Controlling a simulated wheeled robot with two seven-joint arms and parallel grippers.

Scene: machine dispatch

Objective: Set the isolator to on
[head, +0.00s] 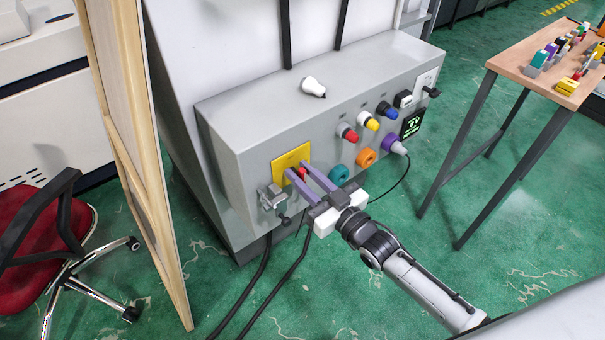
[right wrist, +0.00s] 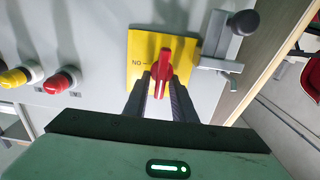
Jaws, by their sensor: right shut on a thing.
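The isolator is a yellow plate (head: 292,158) with a red rotary handle (head: 302,174) on the front of the grey machine cabinet (head: 225,150). My right gripper (head: 298,171) is at this plate, its two fingers on either side of the red handle, shut on it. In the right wrist view, the red handle (right wrist: 162,70) stands upright in the picture between the dark fingers (right wrist: 160,98). An upside-down ON label is left of it on the yellow plate (right wrist: 188,50); the handle lies across that label's direction. My left gripper is not in view.
A metal latch with a black knob (right wrist: 240,24) sits beside the plate. Red (head: 348,134), yellow and blue knobs, coloured sockets and a small display (head: 411,123) are along the panel. A wooden table (head: 540,62) stands right; a wooden panel (head: 135,130) and red chair stand left.

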